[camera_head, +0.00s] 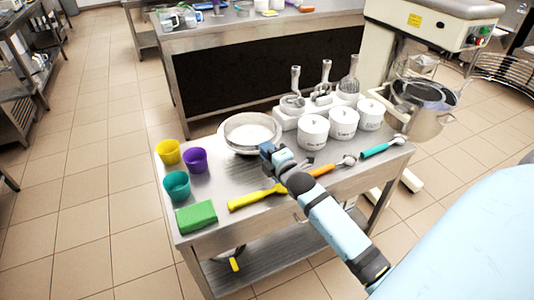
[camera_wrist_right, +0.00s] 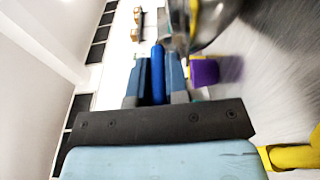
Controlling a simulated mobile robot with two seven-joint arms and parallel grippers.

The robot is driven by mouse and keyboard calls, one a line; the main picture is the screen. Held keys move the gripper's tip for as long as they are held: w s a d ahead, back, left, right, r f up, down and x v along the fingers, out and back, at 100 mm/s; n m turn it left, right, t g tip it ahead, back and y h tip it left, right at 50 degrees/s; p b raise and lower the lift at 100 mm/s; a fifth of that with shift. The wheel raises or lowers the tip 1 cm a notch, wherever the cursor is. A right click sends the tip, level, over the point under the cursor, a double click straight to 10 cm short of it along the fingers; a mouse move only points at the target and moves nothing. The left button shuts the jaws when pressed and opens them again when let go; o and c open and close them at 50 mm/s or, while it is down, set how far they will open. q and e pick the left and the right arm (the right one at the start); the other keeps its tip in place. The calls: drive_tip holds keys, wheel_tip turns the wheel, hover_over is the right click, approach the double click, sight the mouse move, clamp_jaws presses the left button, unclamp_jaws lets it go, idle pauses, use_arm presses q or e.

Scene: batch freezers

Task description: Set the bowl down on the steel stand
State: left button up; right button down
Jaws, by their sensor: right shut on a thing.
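The bowl (camera_head: 250,133) is round with a grey metal rim and a pale inside, over the back middle of the steel stand (camera_head: 240,179). My right gripper (camera_head: 268,151) is at the bowl's near edge and shut on it. In the right wrist view, a blurred metallic curve, apparently the bowl (camera_wrist_right: 212,18), lies just beyond the fingers (camera_wrist_right: 155,75); a dark blue piece shows between them. Whether the bowl touches the stand I cannot tell. My left gripper is not in view.
Yellow (camera_head: 168,152), purple (camera_head: 195,160) and teal (camera_head: 176,186) cups stand left, near a green block (camera_head: 196,217). A yellow-handled tool (camera_head: 250,199) lies in front. White canisters (camera_head: 343,124) and a utensil rack (camera_head: 290,117) stand right; a mixer (camera_head: 418,105) is beyond.

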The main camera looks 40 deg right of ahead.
drive_tip(key=shift+f, duration=0.45)
drive_tip(key=c, duration=1.1)
unclamp_jaws()
